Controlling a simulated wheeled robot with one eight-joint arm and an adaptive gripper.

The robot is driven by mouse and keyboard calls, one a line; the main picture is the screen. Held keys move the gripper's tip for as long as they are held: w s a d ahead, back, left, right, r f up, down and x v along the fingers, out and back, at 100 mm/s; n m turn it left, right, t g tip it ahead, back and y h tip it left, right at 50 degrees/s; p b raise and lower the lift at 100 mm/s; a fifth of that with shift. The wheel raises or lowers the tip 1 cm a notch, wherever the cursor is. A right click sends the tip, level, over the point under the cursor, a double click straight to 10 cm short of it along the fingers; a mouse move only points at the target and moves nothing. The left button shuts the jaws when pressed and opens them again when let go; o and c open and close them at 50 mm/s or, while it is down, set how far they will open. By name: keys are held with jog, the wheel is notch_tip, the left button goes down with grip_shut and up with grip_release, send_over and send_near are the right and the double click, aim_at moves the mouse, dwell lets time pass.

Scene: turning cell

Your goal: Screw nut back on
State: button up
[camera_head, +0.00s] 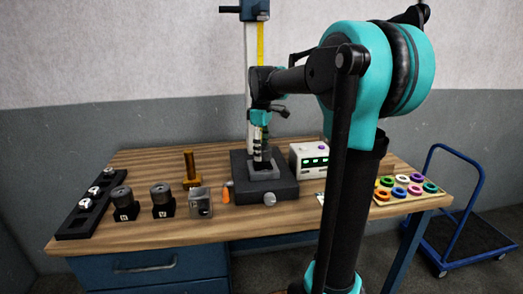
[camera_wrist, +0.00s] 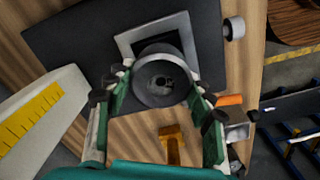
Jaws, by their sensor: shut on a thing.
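My gripper (camera_head: 262,158) points down over the dark base (camera_head: 285,188) of the upright stand on the wooden table. In the wrist view my gripper (camera_wrist: 160,80) has its fingers on both sides of a dark grey round part (camera_wrist: 158,92) with a small central hole and is shut on it. This part may be the nut; I cannot tell, and no thread shows. It is over a light grey square frame (camera_wrist: 130,40) on the base. Its underside is hidden, so I cannot tell how it is seated.
A brass post (camera_head: 190,170), a grey block (camera_head: 200,203) and an orange-handled tool (camera_head: 226,195) stand left of the base. A white box (camera_head: 309,160) and coloured rings (camera_head: 402,191) are right.

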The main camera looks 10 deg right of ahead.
jog(key=shift+c, duration=1.4)
jog(key=m, duration=0.9)
jog(key=m, duration=0.9)
jog(key=shift+s+a, duration=0.1)
jog(key=shift+o, duration=0.2)
